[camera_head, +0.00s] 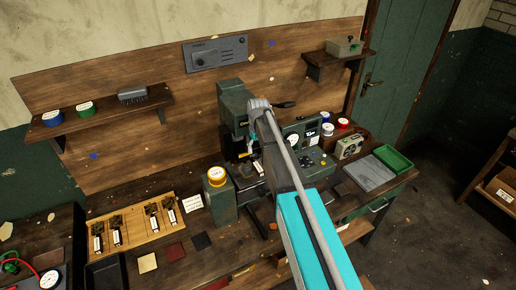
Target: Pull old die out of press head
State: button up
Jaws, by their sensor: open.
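The dark green press (234,108) stands on the bench against the wooden back board. My grey wrist (260,106) is right in front of the press's upper part. My gripper (254,148) shows only as a small part below the wrist, close to the press head; it is open. The old die cannot be made out, because my arm and the press's dark front hide that area. I cannot tell whether the jaws are around the die or touching it.
A wooden rack (135,226) with several brass-coloured tools lies at left. A control unit (305,133), a green tray (393,159) and a radio-like box (349,146) stand at right.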

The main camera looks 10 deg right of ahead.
aim_at(260, 169)
jog(key=shift+f+b, duration=5.45)
jog(key=shift+f, duration=0.25)
grip_shut()
jog(key=c, duration=0.7)
grip_release()
grip_shut()
jog(key=shift+s, duration=0.2)
jog(key=shift+s+d, duration=0.2)
jog(key=shift+s, duration=0.25)
